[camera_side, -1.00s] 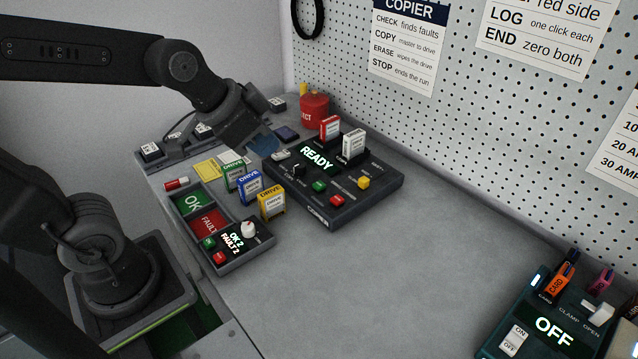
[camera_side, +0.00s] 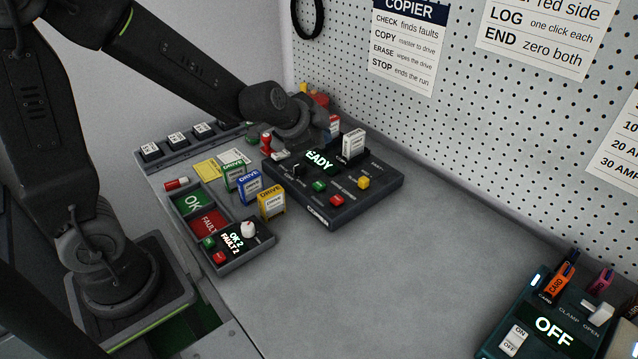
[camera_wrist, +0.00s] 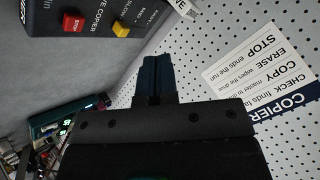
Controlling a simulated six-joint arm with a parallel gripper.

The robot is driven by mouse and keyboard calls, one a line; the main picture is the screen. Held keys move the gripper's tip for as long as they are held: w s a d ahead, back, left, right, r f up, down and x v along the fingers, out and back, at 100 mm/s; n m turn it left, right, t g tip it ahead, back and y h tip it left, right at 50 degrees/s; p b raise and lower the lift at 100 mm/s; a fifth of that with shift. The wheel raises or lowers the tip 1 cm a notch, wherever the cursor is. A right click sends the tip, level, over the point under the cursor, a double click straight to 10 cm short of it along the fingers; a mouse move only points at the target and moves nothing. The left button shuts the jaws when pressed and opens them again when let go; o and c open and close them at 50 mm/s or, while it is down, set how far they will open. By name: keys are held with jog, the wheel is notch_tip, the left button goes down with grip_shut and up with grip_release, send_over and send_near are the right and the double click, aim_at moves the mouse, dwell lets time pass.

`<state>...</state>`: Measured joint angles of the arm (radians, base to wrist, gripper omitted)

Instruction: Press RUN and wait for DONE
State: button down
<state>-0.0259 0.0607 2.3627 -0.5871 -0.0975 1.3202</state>
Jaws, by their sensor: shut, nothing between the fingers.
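The dark copier (camera_side: 372,196) sits on the bench, with its lit display (camera_side: 319,161) partly covered by my arm; the letters "EADY" show. My gripper (camera_wrist: 158,62) is shut and empty in the wrist view, apart from the red STOP button (camera_wrist: 73,22) and yellow button (camera_wrist: 122,29). Its tips are hidden in the side view.
Green (camera_side: 234,177), blue (camera_side: 249,187) and yellow (camera_side: 271,203) drives stand left of the copier. A counter box (camera_side: 258,247) reads OK 2, FAULT 2. The pegboard (camera_side: 480,150) rises close behind the copier. The bench front middle is clear.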

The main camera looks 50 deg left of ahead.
aim_at(320, 186)
jog(key=shift+f, duration=0.1)
jog(key=shift+f, duration=4.3)
jog(key=shift+f, duration=0.4)
jog(key=shift+f, duration=0.5)
jog(key=shift+r, duration=0.9)
jog(key=shift+r, duration=0.1)
jog(key=shift+r, duration=2.45)
